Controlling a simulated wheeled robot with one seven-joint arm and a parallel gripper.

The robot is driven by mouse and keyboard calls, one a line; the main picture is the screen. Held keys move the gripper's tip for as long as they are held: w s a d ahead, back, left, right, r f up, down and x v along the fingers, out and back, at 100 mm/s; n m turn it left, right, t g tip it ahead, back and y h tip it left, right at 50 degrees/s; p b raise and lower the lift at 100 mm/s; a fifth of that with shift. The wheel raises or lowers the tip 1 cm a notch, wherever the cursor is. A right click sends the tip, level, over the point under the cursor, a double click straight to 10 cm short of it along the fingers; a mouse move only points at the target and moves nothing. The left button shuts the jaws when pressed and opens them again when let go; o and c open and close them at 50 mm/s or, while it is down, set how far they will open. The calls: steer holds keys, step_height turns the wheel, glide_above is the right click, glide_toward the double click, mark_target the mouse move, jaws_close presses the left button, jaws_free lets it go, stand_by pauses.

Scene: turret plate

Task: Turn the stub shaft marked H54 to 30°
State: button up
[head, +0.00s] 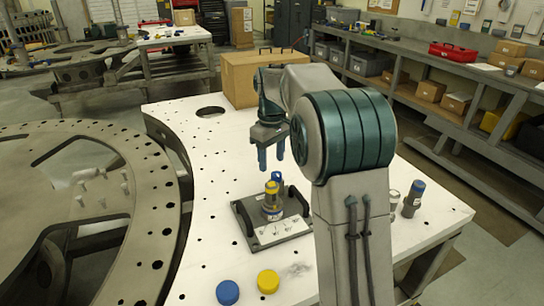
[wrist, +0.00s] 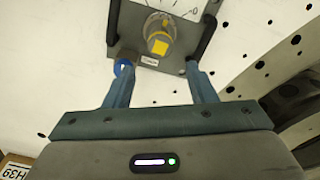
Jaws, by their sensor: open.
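The stub shaft (head: 272,205) stands upright on a dark fixture plate (head: 247,236), with a yellow top and a grey and yellow body. In the wrist view the shaft (wrist: 160,44) shows a square yellow end, next to a white dial scale (wrist: 180,8) cut off by the top edge. A small label (wrist: 149,61) on the plate is too small to read, so I cannot confirm H54. My gripper (head: 271,165) is open and empty, pointing down above and behind the shaft. In the wrist view its fingers (wrist: 158,72) are apart, with the shaft beyond them.
Blue (head: 228,292) and yellow (head: 268,281) caps lie at the table's front. Grey cylinders, one blue-topped (head: 414,198), stand right of my arm. A cardboard box (head: 250,78) stands at the back. Black handles (wrist: 204,36) flank the shaft. The white table's left part is mostly clear.

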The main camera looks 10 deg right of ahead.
mark_target(272, 184)
steer(key=shift+f+b, duration=2.5)
steer(key=shift+f, duration=0.4)
steer(key=shift+f+b, duration=0.85)
steer(key=shift+f, duration=0.8)
steer(key=shift+c, duration=0.3)
steer(key=c, duration=0.7)
steer(key=shift+o, duration=0.2)
steer(key=shift+r, duration=0.1)
